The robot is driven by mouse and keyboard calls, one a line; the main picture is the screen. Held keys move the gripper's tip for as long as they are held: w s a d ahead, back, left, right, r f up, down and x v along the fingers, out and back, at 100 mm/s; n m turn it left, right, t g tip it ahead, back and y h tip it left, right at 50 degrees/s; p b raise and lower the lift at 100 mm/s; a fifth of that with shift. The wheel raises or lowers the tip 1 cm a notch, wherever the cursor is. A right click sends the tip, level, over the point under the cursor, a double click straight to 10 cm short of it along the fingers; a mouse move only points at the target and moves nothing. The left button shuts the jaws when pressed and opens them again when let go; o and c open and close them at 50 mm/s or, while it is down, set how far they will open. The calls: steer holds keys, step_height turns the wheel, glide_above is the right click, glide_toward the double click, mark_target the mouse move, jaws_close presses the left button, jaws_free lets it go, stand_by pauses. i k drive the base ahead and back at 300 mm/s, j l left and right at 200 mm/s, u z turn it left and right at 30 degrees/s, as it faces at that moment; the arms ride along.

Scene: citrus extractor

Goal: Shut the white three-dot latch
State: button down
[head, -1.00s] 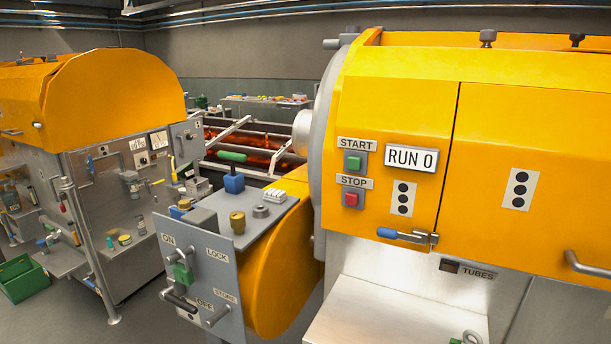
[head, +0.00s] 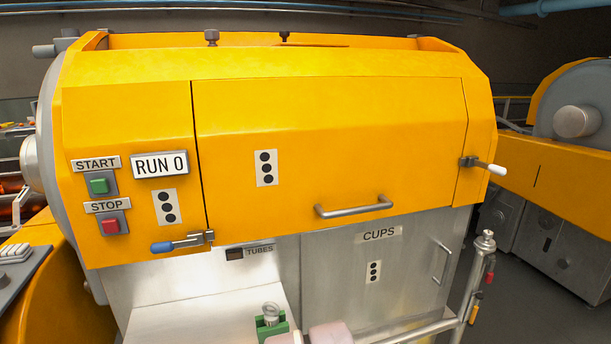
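The white-handled latch (head: 485,166) is on the right end of the yellow hood, by the seam of the front door (head: 340,130). Its dark metal bracket is on the hood, and its white handle sticks out to the right, tilted slightly down. I cannot tell whether it is fastened. The door carries a three-dot label (head: 266,168) and looks flush with the hood. A blue-handled latch (head: 180,244) lies across the seam at the door's lower left.
A grey bar handle (head: 354,207) is on the door's lower edge. Below is a steel CUPS door (head: 378,270). A steel post (head: 478,275) with a rail stands at lower right. Another yellow machine (head: 560,170) stands further right, with floor between.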

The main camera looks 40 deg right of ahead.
mark_target(502, 171)
steer(key=l+z, duration=0.1)
steer(key=z, duration=2.15)
steer(key=k+l, duration=0.05)
steer(key=l, duration=0.05)
